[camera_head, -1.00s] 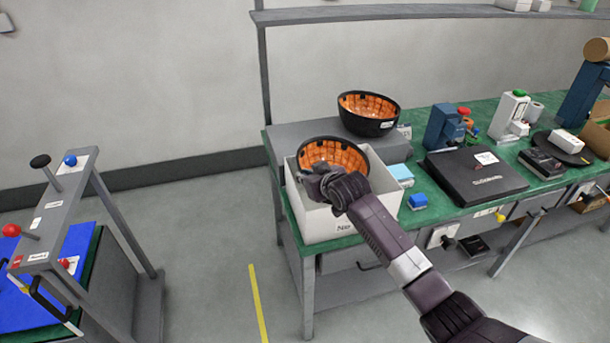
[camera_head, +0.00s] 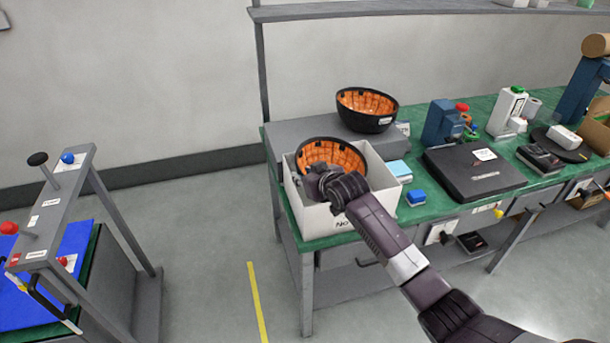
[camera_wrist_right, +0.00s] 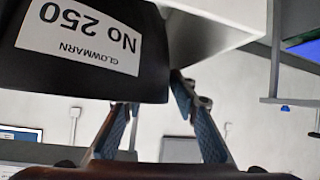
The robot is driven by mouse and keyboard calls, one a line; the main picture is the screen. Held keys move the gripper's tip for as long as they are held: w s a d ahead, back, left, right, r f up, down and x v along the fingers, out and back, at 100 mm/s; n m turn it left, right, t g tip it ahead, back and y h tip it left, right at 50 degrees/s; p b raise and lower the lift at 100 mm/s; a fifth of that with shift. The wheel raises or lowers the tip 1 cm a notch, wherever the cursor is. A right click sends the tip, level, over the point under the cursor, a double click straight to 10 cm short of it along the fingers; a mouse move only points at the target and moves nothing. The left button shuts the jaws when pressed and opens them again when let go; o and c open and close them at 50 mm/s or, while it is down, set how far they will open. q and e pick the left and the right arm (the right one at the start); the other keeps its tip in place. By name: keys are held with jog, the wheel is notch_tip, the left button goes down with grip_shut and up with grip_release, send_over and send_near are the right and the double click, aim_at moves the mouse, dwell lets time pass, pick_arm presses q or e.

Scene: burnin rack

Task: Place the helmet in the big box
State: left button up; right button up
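A black helmet with an orange lining (camera_head: 331,153) sits opening-up in the white open box (camera_head: 323,222), its upper part above the rim. My right gripper (camera_head: 314,178) is at the helmet's near left side, over the box. In the right wrist view, the helmet's black shell (camera_wrist_right: 150,60) with its white label and the box's white wall (camera_wrist_right: 210,30) fill the top. The right fingers (camera_wrist_right: 155,95) are spread, with bare background between them; the left tip meets the shell's edge. The helmet's lower part is hidden. My left gripper is out of view.
A second black helmet with orange lining (camera_head: 366,112) rests on a grey block (camera_head: 295,137) behind the box. A black case (camera_head: 474,172) and small devices fill the green table to the right. A trolley (camera_head: 50,230) stands at the left, with clear floor between.

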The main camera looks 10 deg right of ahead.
jog(key=shift+r, duration=0.35)
jog(key=b+v, duration=0.1)
jog(key=v, duration=1.1)
jog(key=shift+r, duration=0.25)
jog(key=shift+d, duration=0.1)
